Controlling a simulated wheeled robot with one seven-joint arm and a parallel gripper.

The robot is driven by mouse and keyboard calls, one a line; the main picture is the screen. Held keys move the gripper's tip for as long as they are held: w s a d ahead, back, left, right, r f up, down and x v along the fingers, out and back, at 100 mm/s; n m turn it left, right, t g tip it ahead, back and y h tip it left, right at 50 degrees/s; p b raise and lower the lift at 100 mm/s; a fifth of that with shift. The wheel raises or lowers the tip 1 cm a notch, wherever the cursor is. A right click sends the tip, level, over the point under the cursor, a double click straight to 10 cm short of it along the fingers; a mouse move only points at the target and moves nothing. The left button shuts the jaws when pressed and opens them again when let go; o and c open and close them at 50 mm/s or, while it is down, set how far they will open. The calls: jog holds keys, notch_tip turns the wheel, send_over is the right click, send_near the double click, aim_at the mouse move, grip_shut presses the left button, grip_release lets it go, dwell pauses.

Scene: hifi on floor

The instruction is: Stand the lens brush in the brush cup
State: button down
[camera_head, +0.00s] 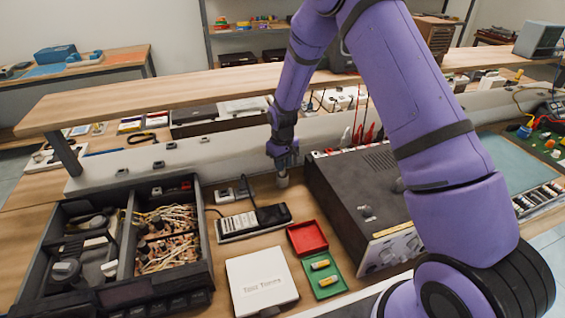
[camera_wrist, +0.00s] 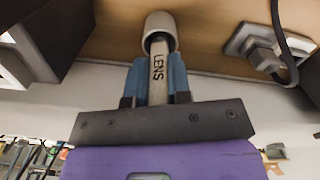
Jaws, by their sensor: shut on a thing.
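My gripper (camera_head: 283,161) is at the back of the bench, left of the dark instrument box, pointing down. In the wrist view its two blue fingers (camera_wrist: 157,78) are shut on the lens brush (camera_wrist: 158,72), a pale flat handle marked LENS. The brush cup (camera_wrist: 160,26) is a small beige cylinder just beyond the fingertips. The handle's far end overlaps the cup's dark mouth and appears to be inside it; how deep I cannot tell. In the head view the cup (camera_head: 283,181) stands on the wood directly below my gripper, which hides the brush.
The dark instrument box (camera_head: 345,195) stands close on the right. A socket block (camera_head: 233,191) with a cable and a black-and-white device (camera_head: 254,222) are left of the cup. A red tray (camera_head: 307,237), green tray (camera_head: 324,278) and white box (camera_head: 261,281) lie in front. A raised shelf (camera_head: 190,93) runs behind.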

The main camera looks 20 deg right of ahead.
jog(key=shift+f, duration=0.4)
dwell(0.3)
jog(key=c, duration=1)
grip_release()
jog(key=shift+r, duration=0.1)
notch_tip(320, 180, up, 11)
jog(key=shift+f, duration=0.2)
jog(key=shift+r, duration=3.5)
